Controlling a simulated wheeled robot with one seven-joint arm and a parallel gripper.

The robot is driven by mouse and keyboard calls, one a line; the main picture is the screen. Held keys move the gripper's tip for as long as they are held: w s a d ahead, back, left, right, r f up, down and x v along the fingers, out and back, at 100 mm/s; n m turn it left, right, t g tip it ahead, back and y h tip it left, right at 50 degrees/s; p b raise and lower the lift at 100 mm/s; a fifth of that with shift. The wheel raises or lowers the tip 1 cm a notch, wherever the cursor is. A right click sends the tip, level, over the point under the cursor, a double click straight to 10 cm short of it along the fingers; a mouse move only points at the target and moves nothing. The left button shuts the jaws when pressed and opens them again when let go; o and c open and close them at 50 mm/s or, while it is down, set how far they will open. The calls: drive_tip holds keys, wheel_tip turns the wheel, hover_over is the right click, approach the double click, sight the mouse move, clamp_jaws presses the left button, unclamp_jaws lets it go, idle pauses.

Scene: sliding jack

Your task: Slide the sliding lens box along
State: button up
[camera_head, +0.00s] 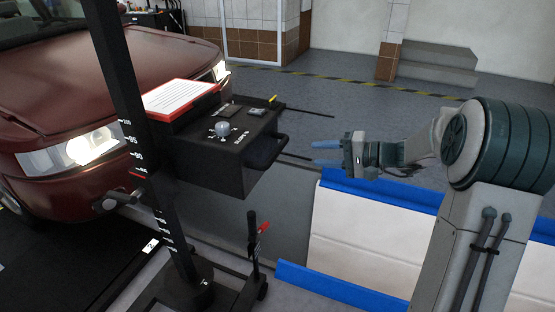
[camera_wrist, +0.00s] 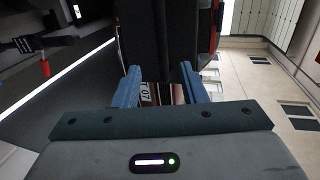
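The sliding lens box (camera_head: 205,160) is a black box with a grey knob and a white label sheet on top, mounted on a black upright post (camera_head: 125,95) with a number scale. A dark curved handle (camera_head: 276,152) shows at its right end. My gripper (camera_head: 325,153) is to the right of the box, with a gap between them. Its two blue fingers are spread apart with nothing between them. In the wrist view my gripper (camera_wrist: 160,82) is open too, and a dark block, apparently the lens box (camera_wrist: 157,40), is ahead of the fingers.
A dark red car (camera_head: 90,85) with lit headlights stands behind the post at left. A black stand (camera_head: 255,245) with a red-marked lever is below the box. A white and blue panel (camera_head: 365,225) lies below my arm. Grey floor is open behind my gripper.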

sight(277, 151)
drive_tip(key=x, duration=0.9)
drive_tip(key=w+x, duration=0.1)
drive_tip(key=x, duration=0.3)
drive_tip(key=shift+w+a, duration=0.1)
drive_tip(key=shift+a, duration=0.1)
clamp_jaws()
